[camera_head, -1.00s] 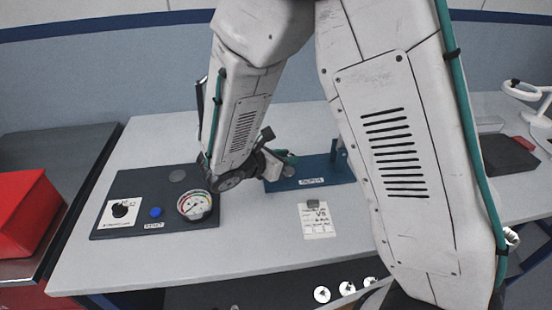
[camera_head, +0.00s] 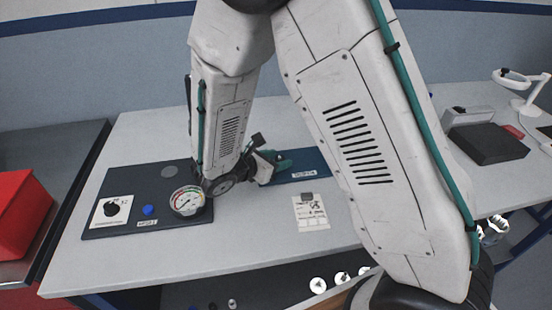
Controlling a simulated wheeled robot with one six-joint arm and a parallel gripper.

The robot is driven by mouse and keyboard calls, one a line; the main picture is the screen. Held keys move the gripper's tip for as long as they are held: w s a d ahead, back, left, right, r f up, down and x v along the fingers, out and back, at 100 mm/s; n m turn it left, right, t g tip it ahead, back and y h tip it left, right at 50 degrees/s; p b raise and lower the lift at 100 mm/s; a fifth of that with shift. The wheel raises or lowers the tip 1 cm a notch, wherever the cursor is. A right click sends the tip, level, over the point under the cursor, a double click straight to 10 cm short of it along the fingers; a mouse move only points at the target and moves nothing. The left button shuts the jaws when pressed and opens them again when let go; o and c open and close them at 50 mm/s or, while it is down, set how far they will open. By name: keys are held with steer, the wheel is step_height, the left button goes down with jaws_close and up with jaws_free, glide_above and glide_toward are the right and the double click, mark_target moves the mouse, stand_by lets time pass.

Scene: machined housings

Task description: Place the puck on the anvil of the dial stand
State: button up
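My gripper (camera_head: 277,162) is low over the bench, at the left end of a blue base plate (camera_head: 312,165) with a white label. Its fingertips are small and partly hidden, so I cannot tell whether they are open or shut. The blue plate looks like the base of the dial stand; my arm hides its right part, and no anvil is visible. I cannot make out a puck in or near my gripper. A flat grey disc (camera_head: 168,171) shows on the dark panel; I cannot tell whether it is loose.
The dark panel (camera_head: 120,190) at left carries a round gauge (camera_head: 187,201), a blue button (camera_head: 148,210) and a black knob (camera_head: 111,209). A printed card (camera_head: 311,213) lies at the front. A red bin (camera_head: 20,210) is far left; a black box (camera_head: 487,142) and a magnifier lamp (camera_head: 520,80) are right.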

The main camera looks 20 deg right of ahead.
steer(key=shift+a+r, duration=0.1)
steer(key=shift+r, duration=0.1)
steer(key=v, duration=1.2)
steer(key=s+d+r+m+g+y, duration=0.4)
steer(key=s+d+r+m+g, duration=0.2)
steer(key=s+d+r+m, duration=0.55)
steer(key=s+d+r+m+t+y, duration=0.1)
steer(key=s+r+m+y, duration=0.1)
steer(key=s+m+y, duration=0.2)
steer(key=s+d+r+m+t+y, duration=0.1)
steer(key=s+r+m+y, duration=0.1)
steer(key=s+m+y, duration=0.2)
steer(key=s+m, duration=0.2)
steer(key=m, duration=0.1)
steer(key=shift+s+d, duration=0.3)
steer(key=shift+d, duration=0.05)
